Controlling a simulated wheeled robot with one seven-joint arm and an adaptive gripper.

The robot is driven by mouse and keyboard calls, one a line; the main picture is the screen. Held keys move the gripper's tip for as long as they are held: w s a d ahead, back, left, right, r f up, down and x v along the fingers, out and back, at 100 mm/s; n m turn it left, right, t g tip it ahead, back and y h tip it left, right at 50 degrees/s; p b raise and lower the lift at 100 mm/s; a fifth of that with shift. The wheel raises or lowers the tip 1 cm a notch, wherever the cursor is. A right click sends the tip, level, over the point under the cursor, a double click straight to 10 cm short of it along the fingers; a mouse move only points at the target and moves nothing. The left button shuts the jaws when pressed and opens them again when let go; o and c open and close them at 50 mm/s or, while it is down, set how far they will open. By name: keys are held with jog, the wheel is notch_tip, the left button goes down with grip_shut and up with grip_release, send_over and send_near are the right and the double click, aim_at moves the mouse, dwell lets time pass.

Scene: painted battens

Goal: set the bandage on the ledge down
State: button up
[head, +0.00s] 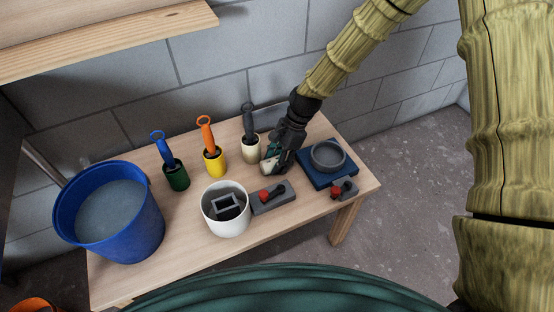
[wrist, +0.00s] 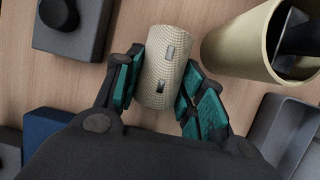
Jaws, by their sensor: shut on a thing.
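In the head view my gripper (head: 274,158) is low over the right half of the wooden bench, with the pale bandage (head: 266,167) partly hidden by the fingers. I cannot tell whether the roll touches the bench top (head: 188,222). A plain wooden ledge (head: 120,42) is on the wall at upper left, with its visible top bare.
Close to my gripper are a cream cup (head: 251,152), a grey block with a red part (head: 272,204), a blue tray (head: 318,179) holding a grey ring and a grey tray (head: 268,115). A white pot (head: 226,228) and blue bucket (head: 150,225) stand left.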

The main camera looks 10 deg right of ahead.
jog(key=o, duration=0.8)
jog(key=shift+o, duration=0.2)
jog(key=p+v, duration=0.2)
jog(key=v, duration=1)
jog(key=shift+r, duration=0.15)
